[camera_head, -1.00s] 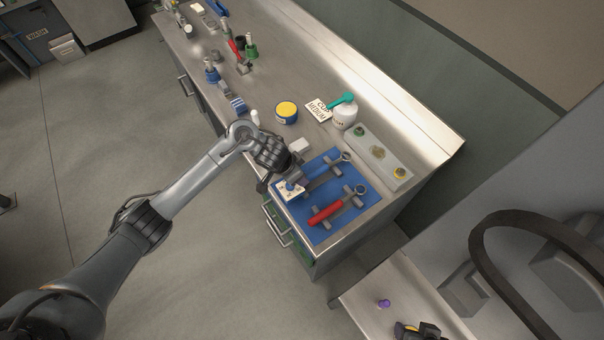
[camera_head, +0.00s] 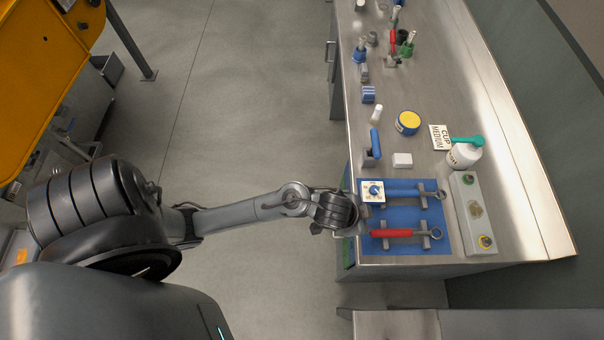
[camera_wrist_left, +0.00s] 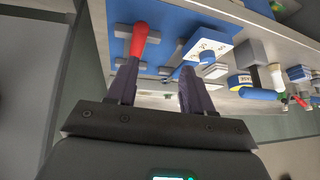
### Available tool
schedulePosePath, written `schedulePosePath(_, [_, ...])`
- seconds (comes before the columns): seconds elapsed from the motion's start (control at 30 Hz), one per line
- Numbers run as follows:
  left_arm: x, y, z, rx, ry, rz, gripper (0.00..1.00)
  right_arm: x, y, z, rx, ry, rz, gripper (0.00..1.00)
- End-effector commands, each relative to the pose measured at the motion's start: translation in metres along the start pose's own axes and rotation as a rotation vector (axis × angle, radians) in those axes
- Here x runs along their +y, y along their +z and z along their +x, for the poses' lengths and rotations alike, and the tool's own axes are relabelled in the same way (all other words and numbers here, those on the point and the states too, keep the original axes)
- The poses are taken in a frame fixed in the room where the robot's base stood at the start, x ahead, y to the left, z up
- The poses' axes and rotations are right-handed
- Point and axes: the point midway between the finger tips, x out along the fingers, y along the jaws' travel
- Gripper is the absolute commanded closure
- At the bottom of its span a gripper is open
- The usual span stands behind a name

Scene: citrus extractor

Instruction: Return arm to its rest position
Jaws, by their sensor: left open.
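My left arm comes in from the left in the head view. Its gripper (camera_head: 358,214) is at the left edge of the blue mat (camera_head: 402,214), beside the white dial plate (camera_head: 371,191) with its blue knob. In the left wrist view the two fingers (camera_wrist_left: 157,80) are apart with nothing held between them. The red-handled wrench (camera_head: 392,234) lies on supports on the mat; its red handle (camera_wrist_left: 139,40) shows beyond one finger in the wrist view. A blue-handled wrench (camera_head: 405,194) lies above it. My right gripper is not in view.
The steel bench (camera_head: 500,190) carries a white bottle with a teal top (camera_head: 465,153), a yellow-lidded tub (camera_head: 408,122), a white block (camera_head: 402,160) and a grey button panel (camera_head: 472,212). Open floor (camera_head: 255,110) lies left of the bench.

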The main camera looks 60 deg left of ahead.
Motion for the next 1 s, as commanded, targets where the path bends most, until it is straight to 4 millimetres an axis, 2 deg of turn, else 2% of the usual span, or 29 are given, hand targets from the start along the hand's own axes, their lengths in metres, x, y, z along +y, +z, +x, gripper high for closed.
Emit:
schedulePosePath(0.03, [0.002, 0.021, -0.015, -0.034, -0.01, -0.044, 0.49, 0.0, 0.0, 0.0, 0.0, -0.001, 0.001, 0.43])
schedulePosePath(0.2, [-0.004, 0.078, -0.06, -0.156, -0.035, -0.15, 0.49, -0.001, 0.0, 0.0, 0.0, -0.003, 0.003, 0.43])
schedulePosePath(0.3, [-0.006, 0.104, -0.08, -0.215, -0.034, -0.195, 0.49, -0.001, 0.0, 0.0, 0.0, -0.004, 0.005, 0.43])
schedulePosePath(0.43, [-0.008, 0.122, -0.098, -0.26, -0.03, -0.229, 0.49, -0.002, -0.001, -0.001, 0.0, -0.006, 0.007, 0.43])
schedulePosePath(0.53, [-0.009, 0.124, -0.109, -0.275, -0.027, -0.24, 0.49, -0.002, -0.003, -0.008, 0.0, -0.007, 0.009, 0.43])
schedulePosePath(0.67, [-0.011, 0.115, -0.126, -0.277, -0.026, -0.24, 0.49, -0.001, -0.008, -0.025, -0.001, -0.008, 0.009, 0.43])
schedulePosePath(0.77, [-0.014, 0.102, -0.144, -0.276, -0.026, -0.24, 0.49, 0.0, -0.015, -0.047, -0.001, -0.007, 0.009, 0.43])
schedulePosePath(1.0, [-0.021, 0.065, -0.202, -0.276, -0.027, -0.24, 0.49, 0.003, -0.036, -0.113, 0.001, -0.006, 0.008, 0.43])
